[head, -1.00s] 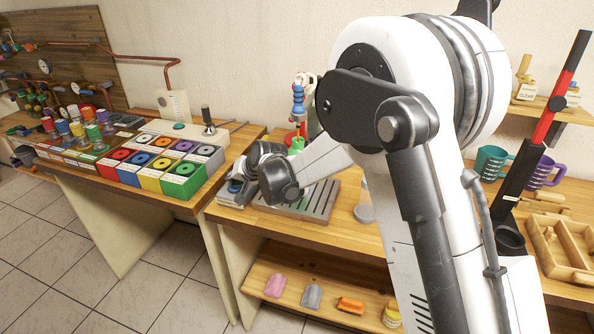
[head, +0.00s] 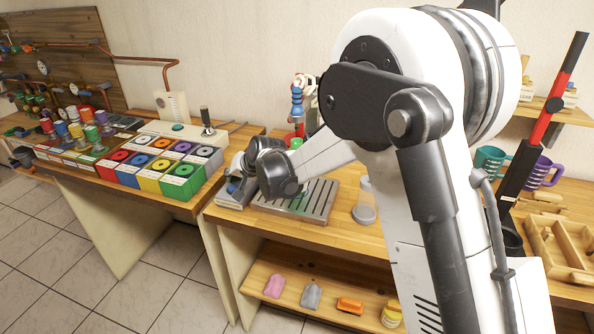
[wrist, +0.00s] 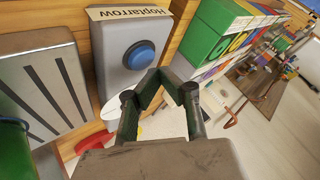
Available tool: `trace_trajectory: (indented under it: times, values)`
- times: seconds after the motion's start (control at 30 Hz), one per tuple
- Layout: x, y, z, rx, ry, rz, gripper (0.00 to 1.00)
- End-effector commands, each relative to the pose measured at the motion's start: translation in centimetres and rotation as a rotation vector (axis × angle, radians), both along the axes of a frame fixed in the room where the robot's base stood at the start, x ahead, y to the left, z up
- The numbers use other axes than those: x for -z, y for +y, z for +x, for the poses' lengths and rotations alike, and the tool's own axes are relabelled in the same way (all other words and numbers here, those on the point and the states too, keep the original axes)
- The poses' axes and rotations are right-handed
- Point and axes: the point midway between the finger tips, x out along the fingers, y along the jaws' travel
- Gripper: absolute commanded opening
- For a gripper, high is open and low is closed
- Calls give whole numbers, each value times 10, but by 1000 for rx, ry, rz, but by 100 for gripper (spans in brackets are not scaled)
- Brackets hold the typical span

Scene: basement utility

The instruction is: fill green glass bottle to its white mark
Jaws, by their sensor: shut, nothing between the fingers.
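In the wrist view my gripper (wrist: 160,80) is shut and empty, its fingertips in front of a grey box (wrist: 118,72) with a round blue button (wrist: 139,55) and a label reading "Hoptarrow". From this angle I cannot tell whether the tips touch the box. A green object (wrist: 16,150), perhaps the green glass bottle, is cut off at the left edge beside a slotted metal tray (wrist: 72,95). A small green part (head: 296,143) shows above the arm. No white mark is visible.
Coloured boxes (head: 183,178) fill the left bench. Teal (head: 490,160) and purple (head: 541,172) mugs and a wooden tray (head: 545,255) lie right. Several small items sit on the lower shelf (head: 325,275).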

Motion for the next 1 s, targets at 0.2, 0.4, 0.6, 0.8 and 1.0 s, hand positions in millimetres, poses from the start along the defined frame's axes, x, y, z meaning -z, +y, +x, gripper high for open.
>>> trace_trajectory:
  times: [0.2, 0.4, 0.6, 0.8, 1.0]
  values:
    - [0, 0, 0, 0, 0, 0, 0]
    - [-4, 0, 0, 0, 0, 0, 0]
    - [-19, 0, 0, 0, 0, 0, 0]
    - [-37, 0, 0, 0, 0, 0, 0]
    - [-50, 0, 0, 0, 0, 0, 0]
